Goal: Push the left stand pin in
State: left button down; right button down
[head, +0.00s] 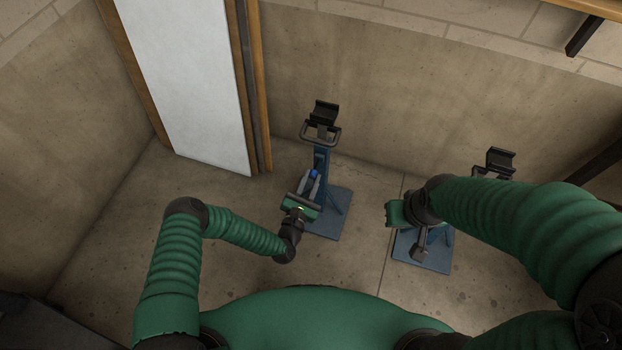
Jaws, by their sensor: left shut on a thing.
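The left stand (322,158) is a blue post on a flat blue base, with a black cradle on top. Its pin shows a bright blue head (314,174) on the post's near side. My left gripper (313,178) comes in from the near left and is shut on the pin head, its grey fingers on either side. How deep the pin sits is hidden. My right gripper (394,215) is over the right stand (430,256); my arm hides much of that stand, and its fingers are not clear.
The right stand's black cradle (494,162) shows beyond my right arm. A white door panel (185,75) with wooden framing stands at the back left. A bare wall (420,95) runs behind both stands. Concrete floor (375,215) is clear between the stands.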

aim_at(314, 172)
pick_arm(q)
jog(key=shift+d+r, duration=0.1)
dwell(0.3)
jog(key=b+x, duration=0.1)
jog(key=x, duration=0.1)
jog(key=b+x, duration=0.1)
jog(key=b, duration=0.1)
jog(key=shift+w+d+f, duration=0.1)
jog(key=shift+w+f, duration=0.1)
jog(key=shift+w, duration=0.15)
jog(key=shift+r, duration=0.35)
jog(key=c, duration=1.6)
grip_release()
jog(key=shift+w, duration=0.1)
jog(key=o, duration=0.4)
jog(key=shift+d+f, duration=0.1)
jog(key=shift+f, duration=0.05)
